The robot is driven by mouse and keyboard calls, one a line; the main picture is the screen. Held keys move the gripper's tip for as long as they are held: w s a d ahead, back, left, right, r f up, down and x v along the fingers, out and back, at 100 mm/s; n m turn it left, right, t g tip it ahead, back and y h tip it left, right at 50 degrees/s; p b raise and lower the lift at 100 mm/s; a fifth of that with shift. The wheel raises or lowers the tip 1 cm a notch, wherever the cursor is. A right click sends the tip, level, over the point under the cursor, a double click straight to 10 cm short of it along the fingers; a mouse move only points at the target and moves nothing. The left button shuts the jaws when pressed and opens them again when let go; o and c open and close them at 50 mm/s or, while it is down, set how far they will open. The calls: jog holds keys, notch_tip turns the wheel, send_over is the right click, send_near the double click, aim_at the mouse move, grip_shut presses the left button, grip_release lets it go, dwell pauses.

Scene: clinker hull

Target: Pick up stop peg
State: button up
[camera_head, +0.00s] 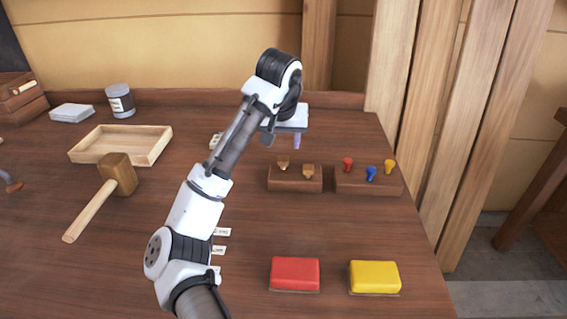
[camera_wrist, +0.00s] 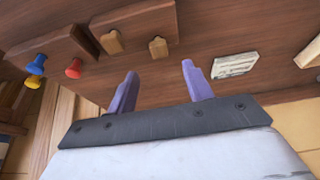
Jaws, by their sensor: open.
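Two tan wooden pegs, left (camera_head: 283,162) and right (camera_head: 308,171), sit in a dark wooden block (camera_head: 294,184). The wrist view shows these tan pegs too, one (camera_wrist: 112,42) and the other (camera_wrist: 158,47). A red peg (camera_head: 348,164), a blue peg (camera_head: 371,173) and a yellow peg (camera_head: 389,167) stand in a second block (camera_head: 368,188) to the right. No label tells which is the stop peg. My gripper (camera_head: 297,141) is open and empty, its purple fingers (camera_wrist: 158,80) apart. It is behind the tan-peg block in the head view, touching no peg.
A red pad (camera_head: 295,274) and a yellow pad (camera_head: 374,277) lie at the front right. A mallet (camera_head: 117,173), a shallow wooden tray (camera_head: 121,145) and a grey can (camera_head: 120,100) are at the left. Small white labels lie near my arm. The front left of the bench is clear.

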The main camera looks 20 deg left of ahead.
aim_at(283, 159)
jog(key=shift+x, duration=1.2)
jog(key=shift+s+p+x, duration=0.2)
jog(key=shift+p+x, duration=0.75)
jog(key=shift+x, duration=1.65)
jog(key=shift+d, duration=0.1)
jog(key=c, duration=1)
jog(key=shift+c, duration=0.3)
jog(key=shift+r, duration=0.1)
